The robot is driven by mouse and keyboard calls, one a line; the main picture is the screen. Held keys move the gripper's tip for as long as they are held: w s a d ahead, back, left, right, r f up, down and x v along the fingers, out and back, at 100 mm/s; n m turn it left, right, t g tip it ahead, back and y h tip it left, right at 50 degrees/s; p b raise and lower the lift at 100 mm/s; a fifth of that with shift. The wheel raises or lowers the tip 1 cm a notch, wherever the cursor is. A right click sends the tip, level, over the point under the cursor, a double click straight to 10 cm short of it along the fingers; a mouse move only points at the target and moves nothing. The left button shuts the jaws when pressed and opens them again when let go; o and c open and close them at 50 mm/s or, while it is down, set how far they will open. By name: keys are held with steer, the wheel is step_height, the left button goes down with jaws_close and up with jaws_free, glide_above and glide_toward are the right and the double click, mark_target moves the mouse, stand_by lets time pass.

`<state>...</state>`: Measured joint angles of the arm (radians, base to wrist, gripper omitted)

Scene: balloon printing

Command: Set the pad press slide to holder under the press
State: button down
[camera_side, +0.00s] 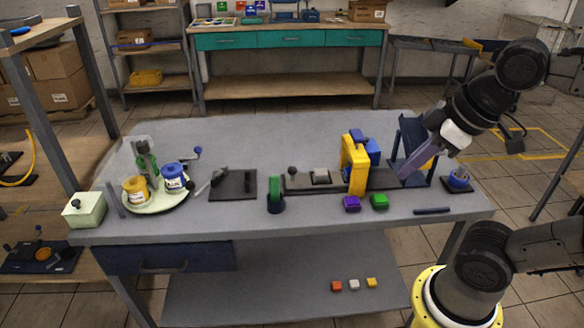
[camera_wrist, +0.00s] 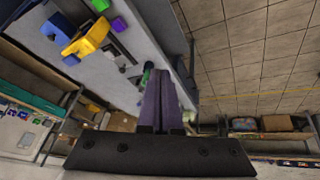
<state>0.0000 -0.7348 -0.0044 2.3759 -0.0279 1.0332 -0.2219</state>
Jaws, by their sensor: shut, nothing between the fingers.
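The yellow pad press (camera_side: 354,164), with blue parts behind it, stands over a long dark base (camera_side: 384,180) right of the table's middle. A light grey block (camera_side: 320,176), seemingly the slide's holder, sits on the base to the left of the press, apart from it. A dark round knob (camera_side: 292,171) is at the base's left end. My gripper (camera_side: 403,177) has long purple fingers, closed together and empty. It points down-left, right of the press, by a dark blue frame (camera_side: 407,136). In the wrist view the fingers (camera_wrist: 158,73) are together; the press (camera_wrist: 90,38) is upper left.
Purple (camera_side: 352,204) and green (camera_side: 379,202) blocks lie in front of the press. A green-handled tool (camera_side: 275,195) stands near the base's left end. Further left are a dark plate (camera_side: 233,185) and a pale round tray (camera_side: 157,205) with pots. The table's back half is mostly clear.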

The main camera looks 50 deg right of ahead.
steer(key=w+d+r+n+g+h, duration=0.15)
steer(key=w+r+n, duration=0.25)
steer(key=w+r, duration=0.6)
steer(key=w+d+r+n+g, duration=0.1)
steer(key=w+n+g, duration=0.15)
steer(key=w, duration=1.15)
steer(key=w+f+n+g, duration=0.1)
steer(key=w+f+n, duration=0.1)
steer(key=w+f, duration=0.85)
steer(key=w+f+g+h, duration=0.1)
steer(key=w+f, duration=0.5)
steer(key=f, duration=0.6)
steer(key=shift+w+d+f+g, duration=0.15)
steer(key=shift+w+f+g, duration=0.05)
steer(key=shift+g, duration=0.5)
